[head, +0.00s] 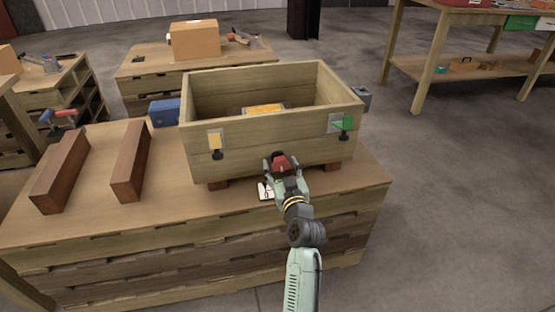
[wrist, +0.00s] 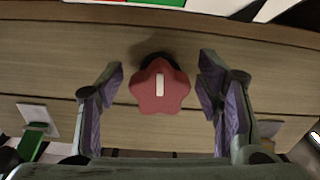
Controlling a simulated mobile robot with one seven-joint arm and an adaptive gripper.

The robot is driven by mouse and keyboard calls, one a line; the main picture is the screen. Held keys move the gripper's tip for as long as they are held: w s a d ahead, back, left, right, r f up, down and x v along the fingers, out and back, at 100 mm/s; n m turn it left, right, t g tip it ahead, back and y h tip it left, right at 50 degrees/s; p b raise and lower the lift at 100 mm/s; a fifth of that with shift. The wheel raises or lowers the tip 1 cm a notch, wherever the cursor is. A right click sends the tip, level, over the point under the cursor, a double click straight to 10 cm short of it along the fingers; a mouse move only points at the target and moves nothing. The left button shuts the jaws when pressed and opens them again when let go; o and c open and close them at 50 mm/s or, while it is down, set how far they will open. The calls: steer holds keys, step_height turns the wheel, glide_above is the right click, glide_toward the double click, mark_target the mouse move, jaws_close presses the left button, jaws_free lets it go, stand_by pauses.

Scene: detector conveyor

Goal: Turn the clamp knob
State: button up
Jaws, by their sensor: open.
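The clamp knob (head: 280,160) is a red star-shaped knob on the front wall of the wooden box (head: 240,172). In the wrist view the knob (wrist: 160,92) faces the camera, with a white bar mark on its face standing upright in the picture. My gripper (head: 284,170) is in front of the box at the knob. In the wrist view my gripper (wrist: 162,68) is open, with one finger on each side of the knob and a visible gap to it on both sides. The knob's shaft is mostly hidden behind its head.
A white card (head: 266,191) lies on the workbench (head: 130,227) below. Two brown beams (head: 131,160) lie at left. A blue case (head: 165,113) stands behind.

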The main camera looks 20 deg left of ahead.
steer(key=shift+w, duration=0.15)
steer(key=c, duration=1.2)
steer(key=shift+r+m, duration=0.1)
steer(key=shift+m, duration=0.2)
